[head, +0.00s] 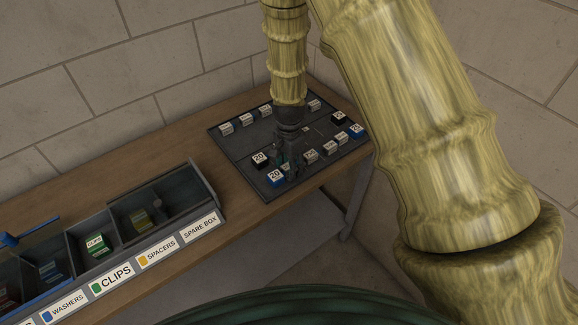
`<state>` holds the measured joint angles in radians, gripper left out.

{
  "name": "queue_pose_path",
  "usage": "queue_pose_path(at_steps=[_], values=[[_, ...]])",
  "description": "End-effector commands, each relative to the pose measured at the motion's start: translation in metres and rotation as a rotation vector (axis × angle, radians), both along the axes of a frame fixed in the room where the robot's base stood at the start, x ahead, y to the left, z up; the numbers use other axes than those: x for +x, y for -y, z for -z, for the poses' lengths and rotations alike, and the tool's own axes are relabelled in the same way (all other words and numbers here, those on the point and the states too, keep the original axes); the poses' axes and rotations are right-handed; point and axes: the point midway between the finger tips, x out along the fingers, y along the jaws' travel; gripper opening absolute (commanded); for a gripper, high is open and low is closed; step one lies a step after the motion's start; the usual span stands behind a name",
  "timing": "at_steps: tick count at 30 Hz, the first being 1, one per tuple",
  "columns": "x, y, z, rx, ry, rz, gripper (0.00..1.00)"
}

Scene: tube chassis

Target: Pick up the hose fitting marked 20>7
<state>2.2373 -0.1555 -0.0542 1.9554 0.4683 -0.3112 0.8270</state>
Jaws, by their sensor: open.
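A dark tray (240,150) on the bench holds several small labelled pieces, and I cannot read a full 20>7 mark on any of them. At its near left are a black piece marked 20 (260,160) and a blue piece marked 20 (275,178). A blue piece (356,131) and a black piece (339,118) sit at the right. White-labelled pieces stand along the back (246,119) and near edge (329,148).
A compartment bin (208,203) stands at the left, labelled washers, clips, spacers and spare box. Bare wooden bench (220,175) lies between bin and tray. A block wall (130,80) rises close behind.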

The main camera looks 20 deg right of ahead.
Motion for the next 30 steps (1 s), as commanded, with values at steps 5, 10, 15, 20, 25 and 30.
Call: queue_pose_path(at_steps=[5, 10, 15, 20, 25, 30], values=[[0.0001, -0.0001, 0.001, 0.0, 0.0, 0.0, 0.52], [-0.0002, -0.0001, 0.001, 0.0, 0.0, 0.0, 0.35], [-0.0002, -0.0001, 0.001, 0.0, 0.0, 0.0, 0.04], [-0.0002, -0.0001, 0.0009, 0.0, 0.0, 0.0, 0.02], [-0.0001, -0.0002, 0.0004, 0.0, 0.0, 0.0, 0.02], [0.0, -0.0002, -0.0053, 0.0, 0.0, -0.001, 0.02]])
